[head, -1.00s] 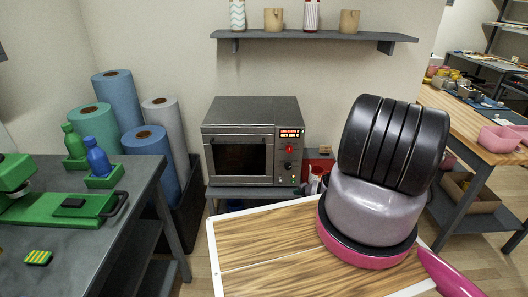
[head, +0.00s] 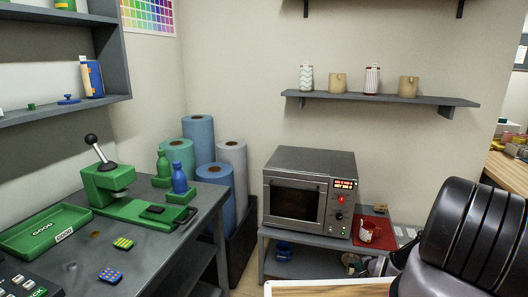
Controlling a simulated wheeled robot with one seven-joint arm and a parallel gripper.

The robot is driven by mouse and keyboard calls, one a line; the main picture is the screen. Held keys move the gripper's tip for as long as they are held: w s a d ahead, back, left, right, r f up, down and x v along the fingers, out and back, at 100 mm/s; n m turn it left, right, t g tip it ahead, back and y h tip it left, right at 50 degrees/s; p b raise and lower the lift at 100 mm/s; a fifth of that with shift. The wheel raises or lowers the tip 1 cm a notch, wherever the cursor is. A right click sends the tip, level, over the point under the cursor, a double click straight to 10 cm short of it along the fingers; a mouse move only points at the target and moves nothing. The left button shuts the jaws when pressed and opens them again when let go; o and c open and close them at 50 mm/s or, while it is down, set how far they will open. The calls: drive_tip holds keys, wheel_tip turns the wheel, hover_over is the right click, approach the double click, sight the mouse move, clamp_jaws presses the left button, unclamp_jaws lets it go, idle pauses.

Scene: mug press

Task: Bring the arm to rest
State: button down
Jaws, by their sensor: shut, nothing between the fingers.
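My arm (head: 478,232) shows at the lower right, with a black ribbed joint and grey links. I cannot make out any gripper fingers in the head view. A white mug with red marks (head: 369,232) stands on a red mat (head: 384,226) to the right of the oven. The grey oven (head: 297,190) has a lit red display and its door looks shut. The green press (head: 117,187) stands on the left bench with its black-knobbed lever raised.
The dark bench (head: 84,252) on the left holds a green tray (head: 42,231), bottles and small blocks. Fabric or paper rolls (head: 199,140) stand in the corner. A wall shelf (head: 372,98) above the oven holds several cups. A wooden top (head: 330,288) lies at the bottom edge.

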drive_tip(key=w+d+r+n+g, duration=0.1)
drive_tip(key=w+r+n, duration=0.25)
drive_tip(key=r, duration=0.95)
drive_tip(key=w+d+r+n+g, duration=0.15)
drive_tip(key=w+r, duration=0.35)
drive_tip(key=r, duration=0.9)
drive_tip(key=s+a+r+n+h, duration=0.1)
drive_tip(key=s+a+r+n, duration=0.15)
drive_tip(key=r, duration=1.05)
drive_tip(key=s+a+r+n, duration=0.1)
drive_tip(key=s+a+r, duration=0.15)
drive_tip(key=r, duration=1.15)
drive_tip(key=s+a+r, duration=0.4)
drive_tip(key=s+r, duration=0.3)
drive_tip(key=r, duration=0.3)
drive_tip(key=s+a+r, duration=0.4)
drive_tip(key=s+r, duration=0.4)
drive_tip(key=r, duration=0.2)
drive_tip(key=s+a+r, duration=0.2)
drive_tip(key=s, duration=0.6)
drive_tip(key=s+a+r+n+y, duration=0.1)
drive_tip(key=s+a+r, duration=0.1)
drive_tip(key=s, duration=0.5)
drive_tip(key=s+a+r, duration=0.2)
drive_tip(key=s+a, duration=0.2)
drive_tip(key=s, duration=0.4)
drive_tip(key=shift+s+r+y, duration=0.25)
drive_tip(key=shift+s+y, duration=0.05)
drive_tip(key=shift+y, duration=0.1)
